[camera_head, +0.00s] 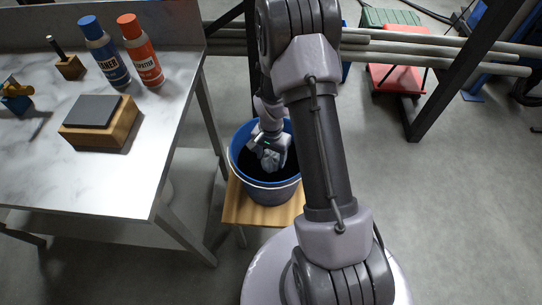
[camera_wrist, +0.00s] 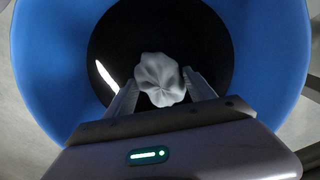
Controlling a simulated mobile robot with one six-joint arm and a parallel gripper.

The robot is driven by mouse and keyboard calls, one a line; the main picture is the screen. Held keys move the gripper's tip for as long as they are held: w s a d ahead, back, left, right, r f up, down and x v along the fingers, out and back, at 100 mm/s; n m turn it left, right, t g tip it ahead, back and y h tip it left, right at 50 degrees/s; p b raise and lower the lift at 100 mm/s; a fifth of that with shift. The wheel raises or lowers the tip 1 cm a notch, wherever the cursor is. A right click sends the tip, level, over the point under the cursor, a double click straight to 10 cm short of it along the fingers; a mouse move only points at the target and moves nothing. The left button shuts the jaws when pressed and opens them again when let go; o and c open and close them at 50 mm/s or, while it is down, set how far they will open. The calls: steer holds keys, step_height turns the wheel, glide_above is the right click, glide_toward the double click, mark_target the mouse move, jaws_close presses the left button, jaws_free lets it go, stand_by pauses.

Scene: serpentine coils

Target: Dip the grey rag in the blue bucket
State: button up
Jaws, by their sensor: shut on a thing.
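The blue bucket (camera_head: 267,189) stands on a small wooden stool in the middle of the head view. Its blue inner wall (camera_wrist: 45,70) surrounds a dark round area in the wrist view. My gripper (camera_head: 266,152) points down into the bucket's mouth. In the wrist view my gripper (camera_wrist: 160,85) is shut on the crumpled grey rag (camera_wrist: 160,75), which sits between its two fingers over the dark middle of the bucket. The rag also shows in the head view (camera_head: 270,160), inside the rim. I cannot tell whether the rag touches the dark surface below it.
A marble-topped table (camera_head: 40,165) on the left carries a blue spray can (camera_head: 105,52), an orange spray can (camera_head: 141,52) and a sharpening-stone-like block (camera_head: 97,119). The wooden stool (camera_head: 243,212) bears the bucket. Pipes and a dark metal frame (camera_head: 455,75) stand behind; the right floor is open.

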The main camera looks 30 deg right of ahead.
stand_by(0.3)
step_height(320, 180, up, 13)
steer(key=p, duration=0.9)
